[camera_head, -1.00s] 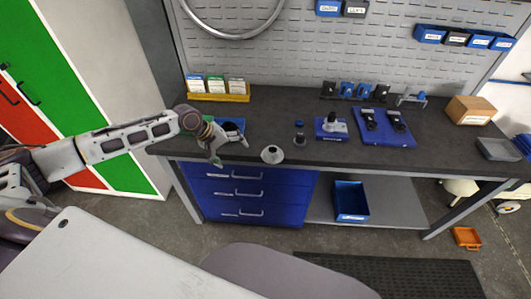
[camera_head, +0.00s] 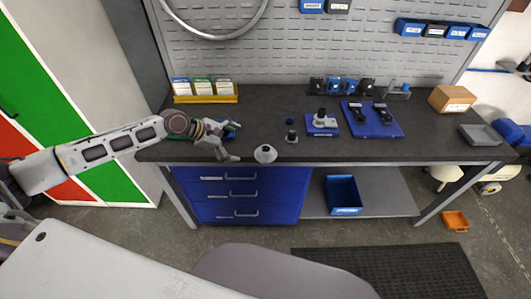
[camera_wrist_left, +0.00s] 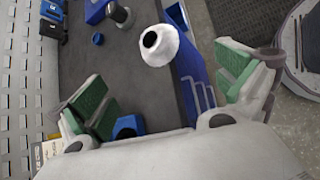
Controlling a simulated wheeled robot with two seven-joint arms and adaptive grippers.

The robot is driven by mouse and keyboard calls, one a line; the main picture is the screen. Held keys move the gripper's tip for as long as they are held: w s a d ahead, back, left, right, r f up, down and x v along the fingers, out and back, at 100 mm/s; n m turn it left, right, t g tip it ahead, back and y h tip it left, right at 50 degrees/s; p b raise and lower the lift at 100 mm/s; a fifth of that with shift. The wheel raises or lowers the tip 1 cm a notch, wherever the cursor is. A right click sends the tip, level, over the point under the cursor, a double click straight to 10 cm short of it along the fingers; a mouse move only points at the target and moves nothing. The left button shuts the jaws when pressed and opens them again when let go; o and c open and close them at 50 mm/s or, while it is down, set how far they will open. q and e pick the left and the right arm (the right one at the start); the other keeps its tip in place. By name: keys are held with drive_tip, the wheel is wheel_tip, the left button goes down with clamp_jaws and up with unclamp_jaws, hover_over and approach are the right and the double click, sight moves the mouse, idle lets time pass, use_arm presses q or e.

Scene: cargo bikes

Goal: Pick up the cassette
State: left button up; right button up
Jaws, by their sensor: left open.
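The cassette appears to be the pale, cone-shaped part with a dark centre hole (camera_head: 265,153), standing at the front edge of the dark workbench (camera_head: 350,150). In the left wrist view the same cone-shaped part (camera_wrist_left: 160,45) shows ahead of the fingers, beyond their tips. My left gripper (camera_head: 231,142) is open and empty, just left of the part, its fingers pointing towards it. In the left wrist view the green-padded fingers (camera_wrist_left: 165,88) are spread wide with a clear gap. My right gripper does not show.
A small dark cylindrical part (camera_head: 292,137) stands right of the cone. A blue stand with a grey part (camera_head: 322,124) and a blue tray (camera_head: 351,107) lie farther right. A blue object (camera_wrist_left: 130,125) sits near one finger. A yellow card holder (camera_head: 206,99) stands behind.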

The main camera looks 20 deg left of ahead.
sight(260, 151)
use_arm(q)
drive_tip(key=shift+n, duration=0.9)
drive_tip(key=shift+w+d, duration=0.1)
drive_tip(key=shift+x, duration=4.25)
drive_tip(key=shift+x, duration=2.6)
drive_tip(key=shift+r, duration=0.1)
